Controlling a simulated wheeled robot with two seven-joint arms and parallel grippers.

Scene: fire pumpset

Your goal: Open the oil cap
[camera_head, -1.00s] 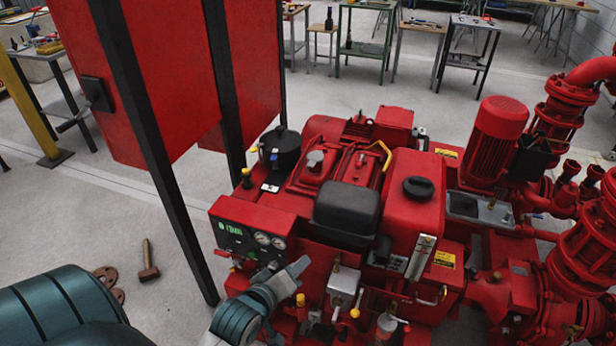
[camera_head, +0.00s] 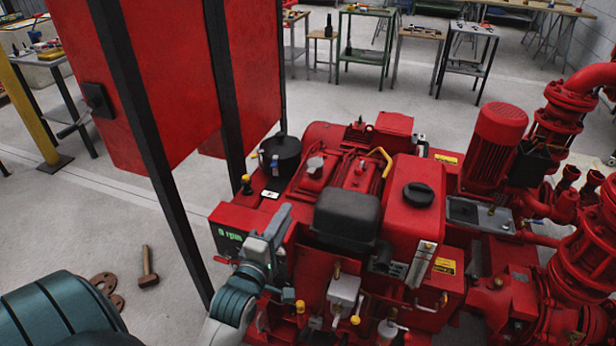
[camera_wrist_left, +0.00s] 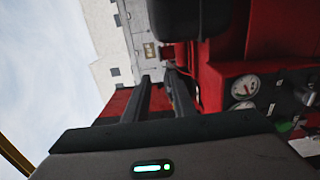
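The red pump engine fills the right half of the head view. It bears a black round cap (camera_head: 418,194) on its red tank (camera_head: 412,222) and a yellow-topped cap (camera_head: 246,180) at its left back corner. The pictures do not show which is the oil cap. My left gripper (camera_head: 284,213) is raised in front of the control panel (camera_head: 229,236), left of the black box-shaped cover (camera_head: 346,216). In the left wrist view its two dark fingers (camera_wrist_left: 157,78) stand apart with nothing visible between them. My right gripper is not in view.
A black post (camera_head: 157,165) and red cabinet panels (camera_head: 160,80) stand left of the engine. A black pot-like part (camera_head: 280,154) sits behind the panel. Gauges (camera_wrist_left: 243,88) lie close by in the wrist view. A hammer (camera_head: 148,267) lies on the floor.

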